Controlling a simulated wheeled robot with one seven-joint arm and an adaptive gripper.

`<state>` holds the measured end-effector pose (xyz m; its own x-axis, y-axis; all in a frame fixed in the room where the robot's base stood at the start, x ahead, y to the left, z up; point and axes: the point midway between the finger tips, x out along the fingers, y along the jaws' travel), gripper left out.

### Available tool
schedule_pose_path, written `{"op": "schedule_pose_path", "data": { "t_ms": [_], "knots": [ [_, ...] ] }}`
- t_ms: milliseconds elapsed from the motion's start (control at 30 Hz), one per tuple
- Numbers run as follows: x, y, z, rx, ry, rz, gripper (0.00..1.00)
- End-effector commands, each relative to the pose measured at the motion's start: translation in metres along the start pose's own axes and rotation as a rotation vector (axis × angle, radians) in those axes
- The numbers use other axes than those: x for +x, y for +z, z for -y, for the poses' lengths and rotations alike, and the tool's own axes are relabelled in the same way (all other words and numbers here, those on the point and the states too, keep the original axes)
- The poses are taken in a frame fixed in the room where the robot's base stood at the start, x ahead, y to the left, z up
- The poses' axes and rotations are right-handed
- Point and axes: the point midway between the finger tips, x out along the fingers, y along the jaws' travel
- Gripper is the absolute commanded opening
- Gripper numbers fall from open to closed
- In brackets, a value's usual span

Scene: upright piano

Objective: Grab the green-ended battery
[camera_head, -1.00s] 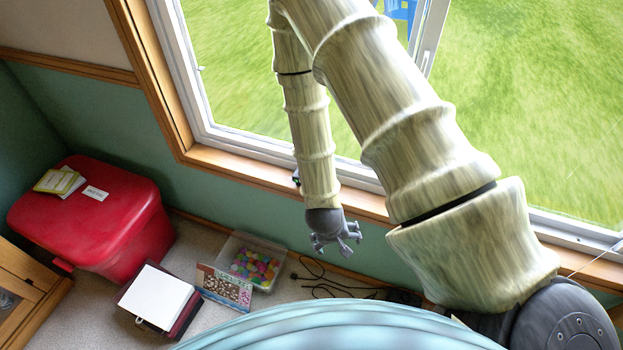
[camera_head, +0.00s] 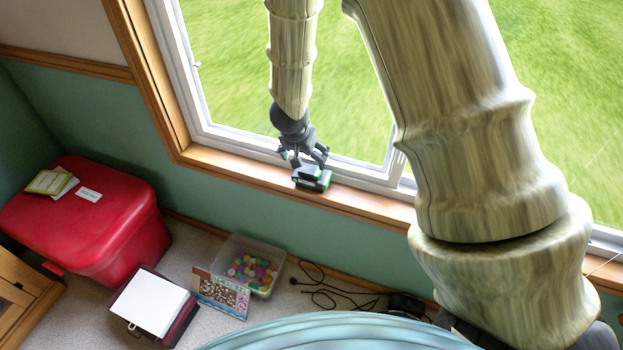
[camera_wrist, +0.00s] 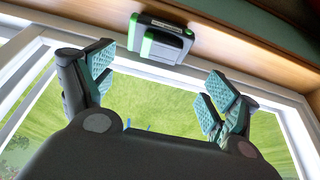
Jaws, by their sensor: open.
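The green-ended battery (camera_head: 311,178) is a small black block with green ends, lying on the wooden window sill. It also shows at the top of the wrist view (camera_wrist: 160,40), beyond my fingertips. My gripper (camera_head: 304,159) is just above and beside the battery on its window side in the head view. In the wrist view my gripper (camera_wrist: 160,88) has its two teal-padded fingers wide apart, with nothing between them but the window and grass behind. I cannot tell from the head view whether a finger touches the battery.
The wooden sill (camera_head: 375,207) runs under the window, with the white window frame (camera_head: 350,172) close behind my gripper. Below on the floor are a red bin (camera_head: 110,235), a clear box of colored pieces (camera_head: 262,285), a white-topped book (camera_head: 150,300) and a black cable (camera_head: 325,290).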

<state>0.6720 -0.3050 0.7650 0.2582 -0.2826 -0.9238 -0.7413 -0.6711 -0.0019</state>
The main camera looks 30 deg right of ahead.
Motion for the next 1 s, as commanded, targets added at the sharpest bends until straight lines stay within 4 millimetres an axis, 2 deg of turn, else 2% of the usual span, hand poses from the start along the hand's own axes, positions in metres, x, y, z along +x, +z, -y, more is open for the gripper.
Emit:
{"op": "schedule_pose_path", "data": {
  "t_ms": [33, 233, 533, 833, 1000],
  "knots": [
    [0.010, 0.002, -0.001, -0.001, 0.001, 0.001, 0.88],
    [0.038, 0.002, -0.001, -0.001, 0.002, 0.001, 0.88],
    [0.056, 0.000, 0.000, -0.001, 0.002, 0.000, 0.88],
    [0.095, -0.001, 0.002, 0.000, 0.001, 0.001, 0.88],
    [0.099, -0.003, 0.002, 0.001, 0.000, -0.001, 0.88]
  ]
}}
